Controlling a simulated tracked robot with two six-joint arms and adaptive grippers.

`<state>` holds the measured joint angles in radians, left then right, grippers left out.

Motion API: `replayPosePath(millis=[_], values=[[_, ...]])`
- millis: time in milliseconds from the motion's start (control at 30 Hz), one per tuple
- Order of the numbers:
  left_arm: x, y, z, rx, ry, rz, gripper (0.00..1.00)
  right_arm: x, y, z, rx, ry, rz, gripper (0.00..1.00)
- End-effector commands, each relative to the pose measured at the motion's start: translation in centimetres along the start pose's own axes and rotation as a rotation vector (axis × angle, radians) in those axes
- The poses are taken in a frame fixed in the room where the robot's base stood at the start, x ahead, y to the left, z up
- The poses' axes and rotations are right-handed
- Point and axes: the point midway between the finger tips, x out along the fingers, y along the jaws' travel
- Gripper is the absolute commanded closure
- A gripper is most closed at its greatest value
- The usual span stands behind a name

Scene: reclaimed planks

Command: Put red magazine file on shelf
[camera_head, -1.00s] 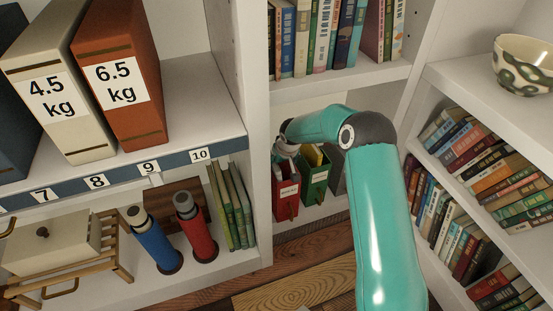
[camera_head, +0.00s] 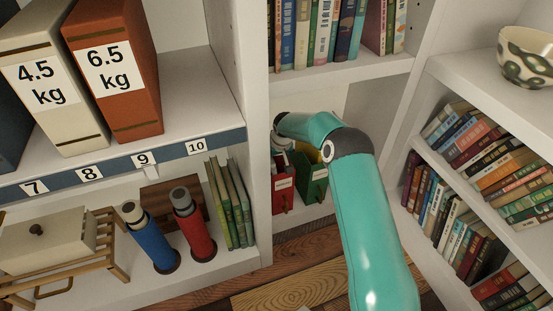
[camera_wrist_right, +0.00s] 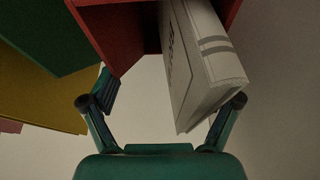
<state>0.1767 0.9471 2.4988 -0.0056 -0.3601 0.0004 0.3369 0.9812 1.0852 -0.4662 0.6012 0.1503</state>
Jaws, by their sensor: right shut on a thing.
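The red magazine file (camera_head: 283,197), with a white label, is upright in the lower compartment of the middle shelf unit, at its left side. My right gripper (camera_head: 281,146) reaches in from above and is shut on the red file's upper part; my arm partly hides the grip in the head view. In the right wrist view, the red file (camera_wrist_right: 122,42) is at the top with a pale book (camera_wrist_right: 195,65) in it, and the gripper's fingers (camera_wrist_right: 168,100) are on either side. Whether the file touches the shelf board is unclear. My left gripper is not in view.
A green magazine file (camera_head: 314,183) stands close to the red one's right. The side panel (camera_head: 258,150) is just left. A shelf board (camera_head: 345,72) with books is above. Green books (camera_head: 232,205) and red (camera_head: 193,228) and blue (camera_head: 150,240) cylinders are in the left unit.

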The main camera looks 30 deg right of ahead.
Motion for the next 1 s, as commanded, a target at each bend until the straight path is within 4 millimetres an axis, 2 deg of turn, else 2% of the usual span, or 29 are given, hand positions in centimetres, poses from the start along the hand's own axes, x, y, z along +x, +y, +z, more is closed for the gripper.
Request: replayPosePath(millis=[167,200,267,567,733,867,1000], values=[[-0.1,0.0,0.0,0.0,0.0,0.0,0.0,-0.2,0.1,-0.2,0.001,0.006,0.001,0.82],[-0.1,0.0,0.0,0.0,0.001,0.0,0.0,0.1,0.0,0.1,0.0,-0.003,0.0,0.11],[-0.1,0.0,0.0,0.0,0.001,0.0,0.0,0.1,0.0,0.1,0.001,-0.003,0.0,0.01],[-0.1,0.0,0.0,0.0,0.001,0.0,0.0,0.0,0.1,0.1,0.001,-0.002,0.0,0.0],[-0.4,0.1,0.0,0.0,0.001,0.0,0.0,-0.7,0.1,0.0,0.002,0.0,0.001,0.0],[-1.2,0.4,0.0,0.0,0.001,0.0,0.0,-2.5,0.1,-0.1,0.002,0.001,0.0,0.0],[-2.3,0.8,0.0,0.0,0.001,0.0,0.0,-5.4,0.1,-0.2,0.002,0.0,0.001,0.0]])
